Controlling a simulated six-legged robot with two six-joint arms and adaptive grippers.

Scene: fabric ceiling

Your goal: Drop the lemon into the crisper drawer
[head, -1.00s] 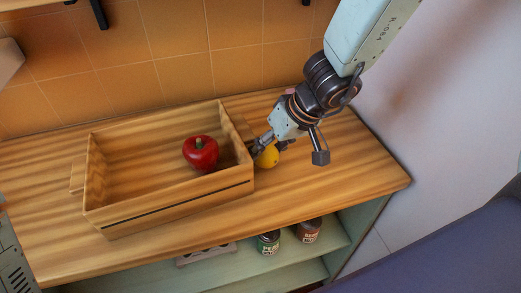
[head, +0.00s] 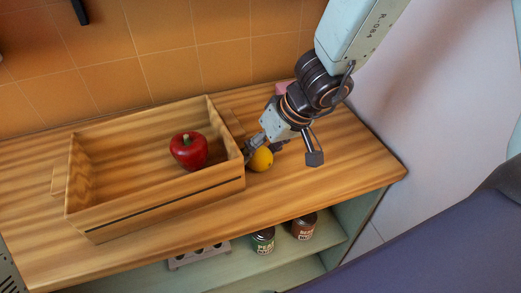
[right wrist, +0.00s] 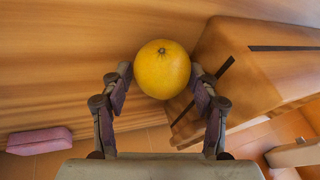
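The yellow lemon (head: 261,160) lies on the wooden counter just right of the drawer. The crisper drawer is an open wooden box (head: 170,207) with a dark stripe along its front. My right gripper (head: 263,150) is low over the counter, its fingers on either side of the lemon. In the right wrist view the lemon (right wrist: 162,69) sits at the fingertips (right wrist: 161,82), with narrow gaps beside it. The fingers look open; contact is hard to judge. The drawer's wall (right wrist: 255,75) is close by the right finger there. My left gripper is out of view.
A red apple (head: 189,150) lies inside the drawer. A pink block (right wrist: 38,140) is on the counter by the tiled wall. Cans (head: 263,241) stand on the shelf below. The counter right of my gripper is clear.

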